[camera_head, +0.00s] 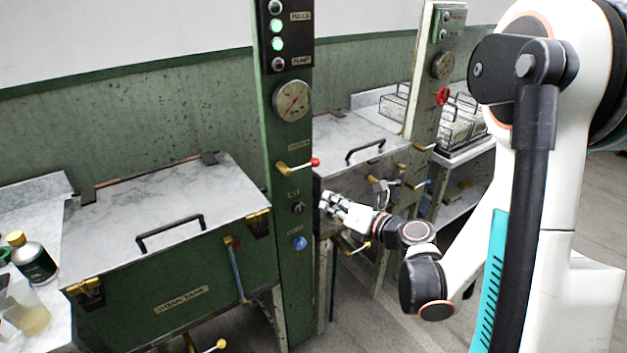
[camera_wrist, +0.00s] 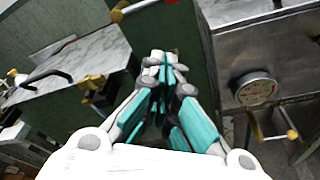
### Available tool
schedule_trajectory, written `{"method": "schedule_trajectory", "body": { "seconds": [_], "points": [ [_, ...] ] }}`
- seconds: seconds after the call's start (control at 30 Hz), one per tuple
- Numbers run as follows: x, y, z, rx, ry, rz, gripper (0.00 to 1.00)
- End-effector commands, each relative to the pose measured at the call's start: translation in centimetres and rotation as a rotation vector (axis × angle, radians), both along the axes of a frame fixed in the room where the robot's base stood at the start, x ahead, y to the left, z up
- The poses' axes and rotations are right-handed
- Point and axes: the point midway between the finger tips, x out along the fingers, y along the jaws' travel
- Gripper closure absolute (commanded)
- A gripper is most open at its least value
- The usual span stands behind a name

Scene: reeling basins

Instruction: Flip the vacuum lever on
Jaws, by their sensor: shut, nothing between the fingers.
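A brass lever with a red knob (camera_head: 298,167) sticks out to the right from the green control column (camera_head: 279,137). Its label is too small to read, so I cannot confirm it is the vacuum lever. In the wrist view the brass part of this lever (camera_wrist: 118,14) and a bit of red show at the top edge. My gripper (camera_head: 326,202) is below and right of the red knob, apart from it, beside the column. In the wrist view my gripper (camera_wrist: 161,62) has its fingertips together with nothing between them, pointing at the green column.
A closed tank with a marble lid (camera_head: 165,190) stands left of the column, and a second tank (camera_head: 345,135) stands right. A black knob (camera_head: 298,208) and a blue knob (camera_head: 299,243) sit lower on the column. A dial gauge (camera_wrist: 255,88) is right of my gripper.

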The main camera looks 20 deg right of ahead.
Motion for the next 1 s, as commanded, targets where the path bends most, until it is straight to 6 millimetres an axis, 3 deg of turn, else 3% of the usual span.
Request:
{"method": "schedule_trajectory", "body": {
  "seconds": [0.27, 0.7, 1.0],
  "points": [
    [1.9, 0.9, -0.4, -0.003, 0.0, 0.004, 1.0],
    [9.2, 4.4, -2.0, -0.003, 0.0, 0.002, 1.0],
    [9.1, 2.2, 0.9, -0.002, 0.0, 0.0, 1.0]
  ]
}}
